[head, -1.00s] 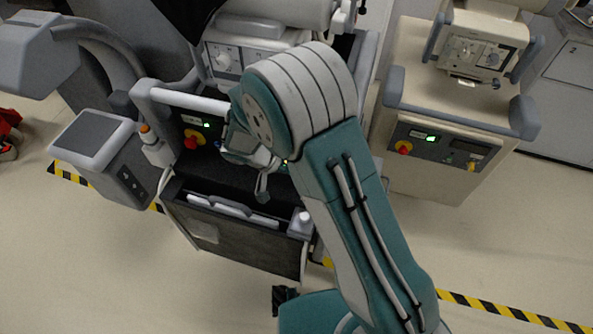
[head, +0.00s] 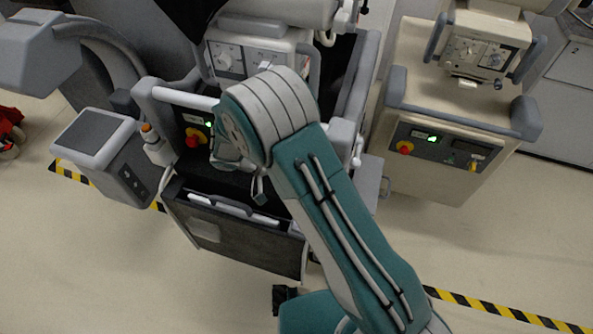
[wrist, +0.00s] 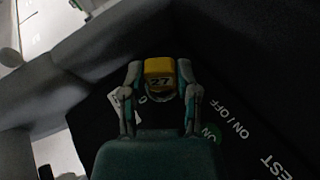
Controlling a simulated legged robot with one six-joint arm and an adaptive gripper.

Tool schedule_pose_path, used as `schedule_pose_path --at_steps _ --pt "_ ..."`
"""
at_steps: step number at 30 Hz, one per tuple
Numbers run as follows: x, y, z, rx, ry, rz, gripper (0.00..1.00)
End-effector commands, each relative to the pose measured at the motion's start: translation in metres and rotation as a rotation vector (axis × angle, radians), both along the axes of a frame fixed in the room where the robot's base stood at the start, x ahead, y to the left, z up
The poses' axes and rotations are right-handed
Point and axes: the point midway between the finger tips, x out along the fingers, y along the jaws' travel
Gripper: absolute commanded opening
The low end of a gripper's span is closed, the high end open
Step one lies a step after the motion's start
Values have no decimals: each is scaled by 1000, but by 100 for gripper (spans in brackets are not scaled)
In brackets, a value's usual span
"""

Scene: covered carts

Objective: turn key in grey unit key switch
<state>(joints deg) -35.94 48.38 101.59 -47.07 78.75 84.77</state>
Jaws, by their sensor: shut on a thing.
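The yellow key head (wrist: 159,68), marked 27, sits between the two fingers of my gripper (wrist: 160,82) in the wrist view. My gripper is shut on it. The key shaft and the key switch are hidden, so I cannot tell how far the key is turned. The black panel (wrist: 235,110) around it carries white ON/OFF and TEST lettering. In the head view the grey unit (head: 238,230) stands left of centre, and my arm covers the right part of its control panel.
The grey unit's red stop button (head: 193,137) is left of my wrist. A grey side box (head: 105,150) stands left. Floor in front is clear.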

Motion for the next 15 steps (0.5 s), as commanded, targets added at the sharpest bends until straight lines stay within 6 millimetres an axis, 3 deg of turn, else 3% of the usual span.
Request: schedule_pose_path --at_steps 15 --pt "3 0 -4 -180 62 5 0"
